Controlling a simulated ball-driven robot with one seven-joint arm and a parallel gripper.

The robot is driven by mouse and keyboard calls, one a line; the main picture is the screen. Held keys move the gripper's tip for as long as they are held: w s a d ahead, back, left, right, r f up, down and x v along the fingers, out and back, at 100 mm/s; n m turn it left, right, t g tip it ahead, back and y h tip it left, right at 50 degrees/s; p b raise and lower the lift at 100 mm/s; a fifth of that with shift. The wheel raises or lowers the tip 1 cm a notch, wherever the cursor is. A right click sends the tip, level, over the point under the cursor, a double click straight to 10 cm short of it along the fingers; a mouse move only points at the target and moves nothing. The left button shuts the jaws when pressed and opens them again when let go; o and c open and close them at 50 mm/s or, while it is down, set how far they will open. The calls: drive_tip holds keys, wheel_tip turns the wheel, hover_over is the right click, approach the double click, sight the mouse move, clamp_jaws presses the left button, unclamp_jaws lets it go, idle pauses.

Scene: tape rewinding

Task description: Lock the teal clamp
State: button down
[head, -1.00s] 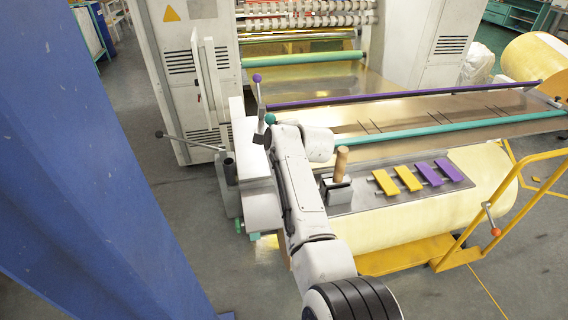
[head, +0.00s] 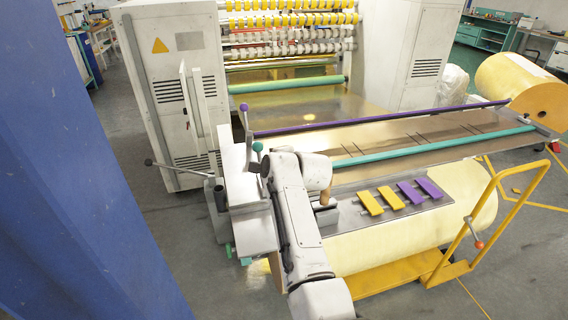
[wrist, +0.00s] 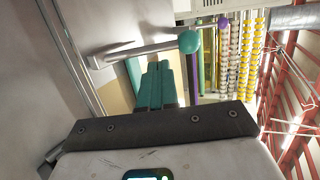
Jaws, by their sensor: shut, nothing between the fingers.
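The teal clamp shows as a lever with a teal ball knob (head: 257,147) at the left end of the machine's table. It stands beside the white arm link in the head view. In the wrist view its teal knob (wrist: 189,41) tops a grey lever that runs to the left, just beyond my fingers. My gripper (wrist: 158,66) has teal fingers, shut together and empty, pointing toward the lever. A gap or contact between fingertips and lever is hard to judge. In the head view my arm hides the gripper.
A purple-knobbed lever (head: 244,107) stands just behind the teal one. A purple bar (head: 380,117) and a teal bar (head: 430,146) run across the table. Yellow and purple strips (head: 410,192) lie on a plate at right. A yellow rail (head: 490,215) stands at far right.

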drive_tip(key=v, duration=0.9)
drive_tip(key=shift+r+b, duration=0.3)
drive_tip(key=shift+r, duration=0.05)
drive_tip(key=shift+a, duration=0.15)
drive_tip(key=s+d+f+n+g+h, duration=0.4)
drive_tip(key=s+d+f+n, duration=0.2)
drive_tip(key=s+d+f, duration=1.3)
drive_tip(key=s+d+f+n+g, duration=0.2)
drive_tip(key=s, duration=0.8)
drive_tip(key=s+d+f+n+g+h, duration=0.1)
drive_tip(key=s+d+f+n+g, duration=0.1)
drive_tip(key=s, duration=0.9)
drive_tip(key=s+d+f+n+g+h, duration=0.1)
drive_tip(key=s+d, duration=0.3)
drive_tip(key=s, duration=0.7)
drive_tip(key=shift+f+n+g, duration=0.4)
drive_tip(key=shift+f+n, duration=0.1)
drive_tip(key=shift+n, duration=0.4)
